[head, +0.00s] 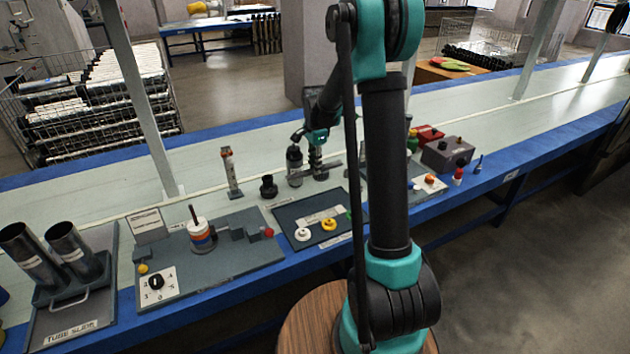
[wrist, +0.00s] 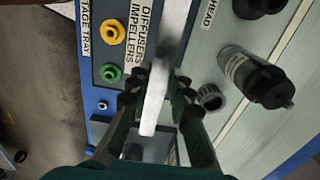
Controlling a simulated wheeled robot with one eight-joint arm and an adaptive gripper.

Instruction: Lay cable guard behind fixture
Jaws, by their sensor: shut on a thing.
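A long pale grey strip, apparently the cable guard (wrist: 172,40), runs between the fingers of my gripper (wrist: 158,88) in the wrist view. The fingers are shut on it, and its near end sticks out toward the wrist. In the head view my gripper (head: 316,155) points down above the bench behind the impeller tray, and the strip shows only as a small grey bar (head: 325,169) there. A grey board with a stack of coloured rings (head: 202,236) stands left of the tray; I cannot tell for sure that it is the fixture.
The dark tray (head: 290,216) holds white, yellow and green rings. A thin upright part (head: 231,172) is further left. The pale bench strip (head: 110,195) behind the board is mostly clear.

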